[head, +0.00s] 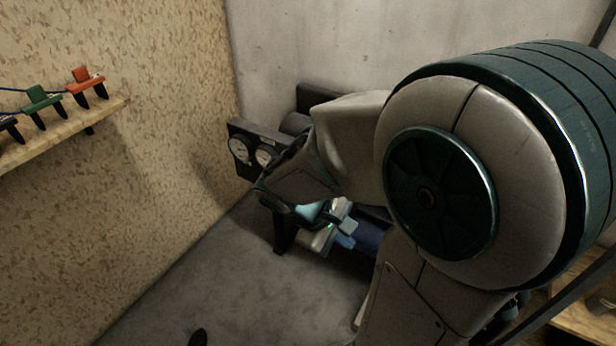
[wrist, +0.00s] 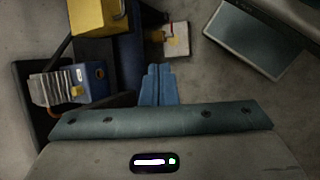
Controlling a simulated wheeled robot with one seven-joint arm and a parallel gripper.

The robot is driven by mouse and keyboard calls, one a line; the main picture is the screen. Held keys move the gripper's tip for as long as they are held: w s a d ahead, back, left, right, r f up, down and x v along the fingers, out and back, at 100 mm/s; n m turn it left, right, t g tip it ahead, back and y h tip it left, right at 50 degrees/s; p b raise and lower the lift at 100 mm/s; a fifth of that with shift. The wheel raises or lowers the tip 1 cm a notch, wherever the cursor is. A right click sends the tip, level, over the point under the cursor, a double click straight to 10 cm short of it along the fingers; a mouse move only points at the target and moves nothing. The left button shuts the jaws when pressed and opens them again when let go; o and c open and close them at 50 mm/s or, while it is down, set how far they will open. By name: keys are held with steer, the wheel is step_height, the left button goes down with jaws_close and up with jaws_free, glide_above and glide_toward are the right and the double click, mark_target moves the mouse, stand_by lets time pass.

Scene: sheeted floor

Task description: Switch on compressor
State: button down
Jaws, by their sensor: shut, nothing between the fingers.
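The compressor is a dark machine against the wall in the head view, with a panel of two round gauges (head: 252,150) facing out. My arm hides much of it. My gripper (head: 345,236) is low in front of it; its blue fingers also show in the wrist view (wrist: 158,84), together and empty. Just beyond the fingertips in the wrist view is a pale plate (wrist: 177,42) with a small orange-brown part on its left edge. I cannot tell whether that part is a switch. To the left is a blue block with pale fins (wrist: 70,84); a yellow block (wrist: 98,16) is above it.
A wooden shelf (head: 62,136) with red and green clamp-like items is on the chipboard wall at left. A grey flat panel (wrist: 255,40) lies at upper right in the wrist view. The floor (head: 235,290) front left is mostly clear, with one small dark object.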

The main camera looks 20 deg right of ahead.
steer(key=w+d+f+n+t+h+b, duration=0.3)
steer(key=w+f+n+h+b, duration=0.1)
steer(key=w+f+n+h, duration=0.4)
steer(key=w+a+f+n+t+y+b, duration=0.1)
steer(key=w+a+f+n+t+b, duration=0.2)
steer(key=w+a+f+n+t, duration=0.3)
steer(key=w+n+t, duration=0.1)
steer(key=n+t, duration=0.1)
steer(key=n, duration=0.3)
steer(key=shift+w+f, duration=0.2)
steer(key=shift+w, duration=0.2)
steer(key=b+x, duration=0.1)
steer(key=x, duration=1.3)
steer(key=shift+b, duration=0.3)
steer(key=shift+w+a, duration=0.1)
steer(key=shift+w, duration=0.05)
